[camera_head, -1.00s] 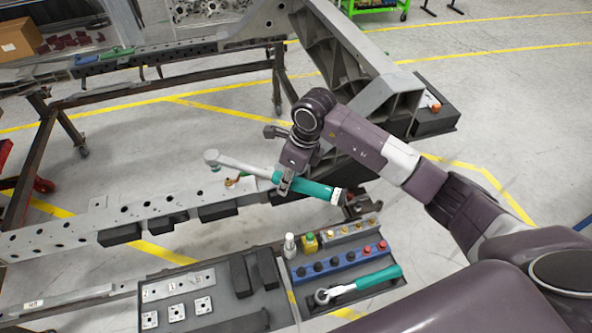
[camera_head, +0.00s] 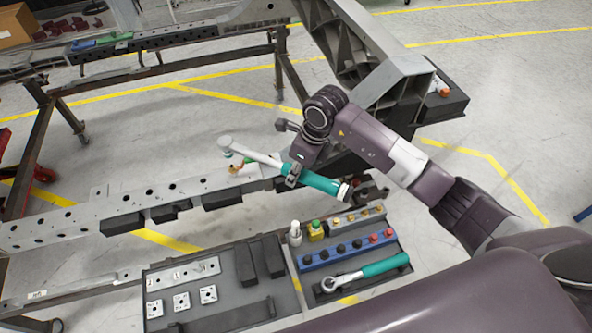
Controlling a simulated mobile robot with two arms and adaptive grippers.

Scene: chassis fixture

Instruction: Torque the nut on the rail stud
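My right gripper (camera_head: 293,178) reaches in from the right and is shut on a torque wrench with a teal handle (camera_head: 322,183) and a grey shaft. The wrench points up and to the left. Its head (camera_head: 225,143) appears above and slightly left of a small brass-coloured stud with nut (camera_head: 237,168) on the grey rail (camera_head: 150,192). The head looks apart from the nut, with a small greenish piece under it. My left gripper is not in view.
A tray (camera_head: 235,316) below the rail holds plates and black blocks. Beside it are a blue socket rack (camera_head: 345,253), a bottle (camera_head: 295,234) and a second teal-handled ratchet (camera_head: 385,265). A large grey bracket (camera_head: 385,62) rises behind the gripper.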

